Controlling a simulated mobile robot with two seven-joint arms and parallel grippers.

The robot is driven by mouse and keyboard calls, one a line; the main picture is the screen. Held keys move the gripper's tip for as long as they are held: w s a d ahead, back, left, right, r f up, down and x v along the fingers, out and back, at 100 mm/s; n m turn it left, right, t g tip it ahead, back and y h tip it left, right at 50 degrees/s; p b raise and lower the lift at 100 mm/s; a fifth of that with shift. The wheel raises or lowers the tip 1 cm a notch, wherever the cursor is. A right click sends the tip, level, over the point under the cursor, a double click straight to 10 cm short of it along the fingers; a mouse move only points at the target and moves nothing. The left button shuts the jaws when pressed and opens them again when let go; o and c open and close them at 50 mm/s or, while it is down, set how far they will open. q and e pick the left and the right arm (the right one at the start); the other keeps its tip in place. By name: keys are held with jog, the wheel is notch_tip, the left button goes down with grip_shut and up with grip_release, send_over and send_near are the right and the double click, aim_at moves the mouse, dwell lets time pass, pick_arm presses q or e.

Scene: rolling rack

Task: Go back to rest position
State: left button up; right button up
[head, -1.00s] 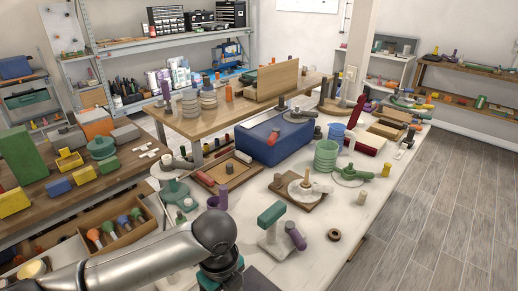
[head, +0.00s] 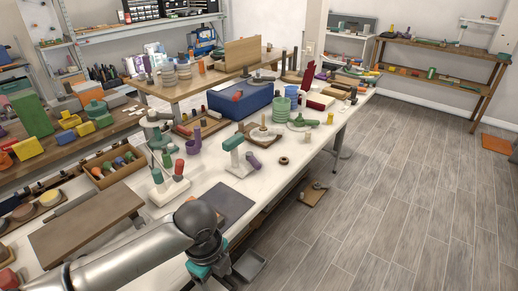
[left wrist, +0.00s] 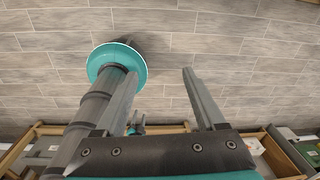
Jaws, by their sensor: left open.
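My left arm comes in from the lower left of the head view, over the near end of the white worktable (head: 190,205). Its wrist (head: 203,245) points down past the table's right edge, and its fingers are hidden there. In the left wrist view my left gripper (left wrist: 160,70) is open, with bare plank floor between and beyond its two fingers. Nothing is held. A teal disc (left wrist: 118,66) on a dark shaft shows beside the left finger; I cannot tell whether it is mine. My right gripper is in no view.
A dark flat panel (head: 228,203) and a brown board (head: 88,224) lie on the near table. A green-topped stand (head: 236,155) and a blue box (head: 238,103) are farther along. A grey tray (head: 249,264) sits low beside the table. The plank floor (head: 400,190) on the right is clear.

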pick_arm(q)
jog(key=w+f+n+h+b, duration=0.1)
jog(key=w+f+n, duration=0.4)
jog(key=f, duration=0.4)
jog(key=s+a+f+n+t+b, duration=0.1)
jog(key=s+a+f+n, duration=0.1)
jog(key=f+n, duration=0.35)
jog(key=s+a+f+n+t+b, duration=0.1)
jog(key=a+f+n, duration=0.15)
jog(key=f, duration=0.55)
jog(key=s+a+f+n+y, duration=0.1)
jog(key=s+a+f+n, duration=0.1)
jog(key=s+f, duration=0.45)
jog(key=s+a+f+n, duration=0.3)
jog(key=s+f, duration=0.3)
jog(key=s, duration=0.1)
jog(key=s+f+n+b, duration=0.1)
jog(key=s+f, duration=0.1)
jog(key=s, duration=0.6)
jog(key=s+f+n+g, duration=0.1)
jog(key=s+f+n, duration=0.1)
jog(key=s, duration=0.7)
jog(key=shift+a+f+b, duration=0.35)
jog(key=shift+a+f, duration=0.05)
jog(key=shift+f, duration=0.35)
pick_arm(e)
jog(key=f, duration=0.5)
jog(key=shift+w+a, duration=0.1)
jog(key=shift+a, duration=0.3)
